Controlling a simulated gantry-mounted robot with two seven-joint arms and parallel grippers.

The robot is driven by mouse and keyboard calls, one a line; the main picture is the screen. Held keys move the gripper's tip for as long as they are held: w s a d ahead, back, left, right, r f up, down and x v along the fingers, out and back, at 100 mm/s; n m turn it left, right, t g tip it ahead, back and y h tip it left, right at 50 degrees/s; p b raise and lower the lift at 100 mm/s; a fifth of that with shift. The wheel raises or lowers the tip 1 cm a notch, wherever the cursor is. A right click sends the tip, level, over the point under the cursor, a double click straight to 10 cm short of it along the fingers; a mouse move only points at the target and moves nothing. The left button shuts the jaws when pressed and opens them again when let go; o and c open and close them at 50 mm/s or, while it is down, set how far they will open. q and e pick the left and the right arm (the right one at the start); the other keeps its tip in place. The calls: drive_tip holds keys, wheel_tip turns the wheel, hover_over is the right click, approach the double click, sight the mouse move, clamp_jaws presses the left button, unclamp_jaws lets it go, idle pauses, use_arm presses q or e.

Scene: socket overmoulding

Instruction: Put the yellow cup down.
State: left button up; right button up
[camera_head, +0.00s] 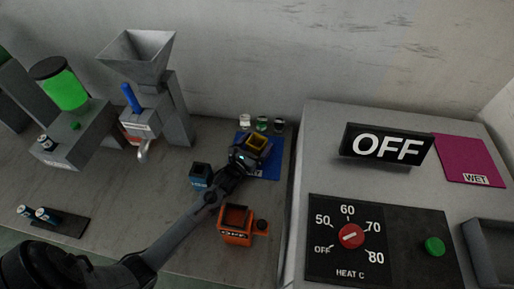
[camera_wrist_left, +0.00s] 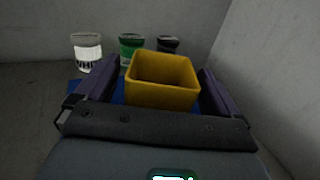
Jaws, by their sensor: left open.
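The yellow cup (camera_wrist_left: 160,93) is a square, open-topped cup standing upright between the two fingers of my left gripper (camera_wrist_left: 157,92) in the left wrist view. The fingers are open, with a gap visible on both sides of the cup. In the head view the yellow cup (camera_head: 257,142) is partly hidden behind my left gripper (camera_head: 252,150). It is over the blue mat (camera_head: 272,170), near the mat's far part. Whether its base rests on the mat is hidden. My right gripper is not in view.
White (camera_head: 245,121), green (camera_head: 262,123) and black (camera_head: 279,125) jars stand just behind the mat. A dark blue cup (camera_head: 200,176) and an orange box (camera_head: 236,225) stand nearby. The heater panel (camera_head: 325,262) rises at the right. A hopper machine (camera_head: 150,100) stands at the left.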

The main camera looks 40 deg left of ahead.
use_arm(q)
drive_tip(key=c, duration=1.1)
drive_tip(key=shift+r, duration=0.1)
